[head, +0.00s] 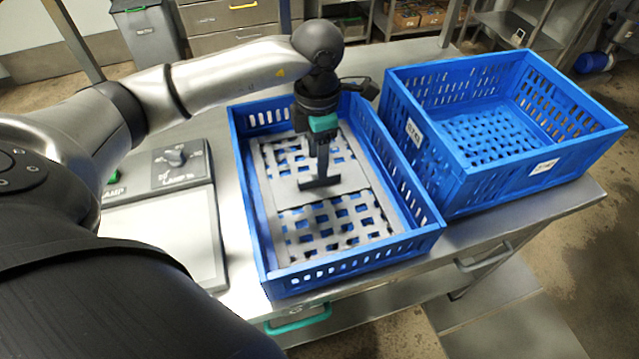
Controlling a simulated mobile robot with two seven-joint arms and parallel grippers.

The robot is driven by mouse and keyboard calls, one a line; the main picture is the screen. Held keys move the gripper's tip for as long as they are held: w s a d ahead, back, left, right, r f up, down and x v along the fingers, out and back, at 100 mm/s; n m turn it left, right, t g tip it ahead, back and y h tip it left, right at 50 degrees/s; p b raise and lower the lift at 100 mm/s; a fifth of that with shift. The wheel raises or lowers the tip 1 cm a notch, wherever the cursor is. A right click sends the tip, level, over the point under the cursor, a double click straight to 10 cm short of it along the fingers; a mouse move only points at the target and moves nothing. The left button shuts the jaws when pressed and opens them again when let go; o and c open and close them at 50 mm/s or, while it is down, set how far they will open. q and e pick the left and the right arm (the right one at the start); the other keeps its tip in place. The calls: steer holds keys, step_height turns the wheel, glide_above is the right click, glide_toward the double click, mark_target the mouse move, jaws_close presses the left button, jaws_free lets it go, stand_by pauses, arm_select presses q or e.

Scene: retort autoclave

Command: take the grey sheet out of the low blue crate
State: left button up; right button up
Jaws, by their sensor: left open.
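The low blue crate (407,243) stands on the steel table. The grey sheet (284,196) lies inside it, with a plain band across its middle and rows of openings that show blue at its far and near ends. My left gripper (320,183) points down over the middle of the sheet, inside the crate's outline. It is open and empty and hides a small part of the sheet. I cannot tell whether its fingertips touch the sheet. My right gripper is not in view.
A taller, empty-looking blue crate (477,184) stands close to the low crate's right side. A panel with a knob and a pale plate (165,232) lies to the left. The low crate's walls surround the gripper.

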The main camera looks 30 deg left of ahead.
arm_select(q)
steer(key=f, duration=0.5)
steer(key=shift+w+f, duration=0.3)
steer(key=shift+f, duration=0.05)
jaws_close()
steer(key=shift+r, duration=0.1)
stand_by(1.1)
